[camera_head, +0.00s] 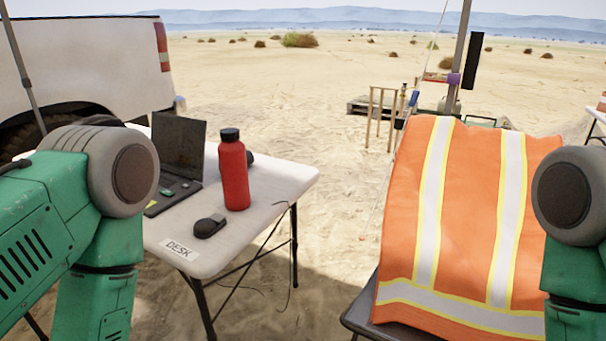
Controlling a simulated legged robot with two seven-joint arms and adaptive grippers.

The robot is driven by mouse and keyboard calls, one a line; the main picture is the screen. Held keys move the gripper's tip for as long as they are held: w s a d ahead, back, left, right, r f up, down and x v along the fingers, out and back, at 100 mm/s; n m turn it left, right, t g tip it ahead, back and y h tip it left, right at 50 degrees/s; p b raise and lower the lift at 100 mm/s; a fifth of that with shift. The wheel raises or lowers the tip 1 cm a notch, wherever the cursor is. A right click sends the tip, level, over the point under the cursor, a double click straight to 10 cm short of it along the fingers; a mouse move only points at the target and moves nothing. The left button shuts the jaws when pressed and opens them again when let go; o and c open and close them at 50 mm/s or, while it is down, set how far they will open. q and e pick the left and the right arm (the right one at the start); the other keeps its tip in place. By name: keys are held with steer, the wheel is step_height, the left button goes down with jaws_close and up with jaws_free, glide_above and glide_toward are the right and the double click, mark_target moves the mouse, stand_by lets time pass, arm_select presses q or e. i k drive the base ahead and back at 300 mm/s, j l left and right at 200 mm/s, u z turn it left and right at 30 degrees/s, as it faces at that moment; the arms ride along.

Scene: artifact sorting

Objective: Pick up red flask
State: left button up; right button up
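The red flask (233,174) with a black cap stands upright on the white folding table (289,177), which has a "DESK" label at its front edge. It stands right of the open laptop (178,151). My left arm comes in at the left, in front of the table's left part. My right arm comes in at the right edge, in front of the orange vest. Both grippers are out of the picture, so their state is hidden. Nothing is seen touching the flask.
A black mouse (209,227) lies in front of the flask, and a dark rounded object (250,158) sits behind it. An orange high-visibility vest (468,220) covers a dark table or chair at the right. Sand lies between the two. A white pickup (85,65) stands behind at the left.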

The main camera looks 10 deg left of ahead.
mark_target(232, 154)
steer(key=z, duration=2.15)
steer(key=k+j+z, duration=0.3)
steer(key=k+j, duration=0.3)
steer(key=j, duration=0.15)
steer(key=k+j+z, duration=0.3)
steer(key=k+j, duration=0.3)
steer(key=k, duration=0.1)
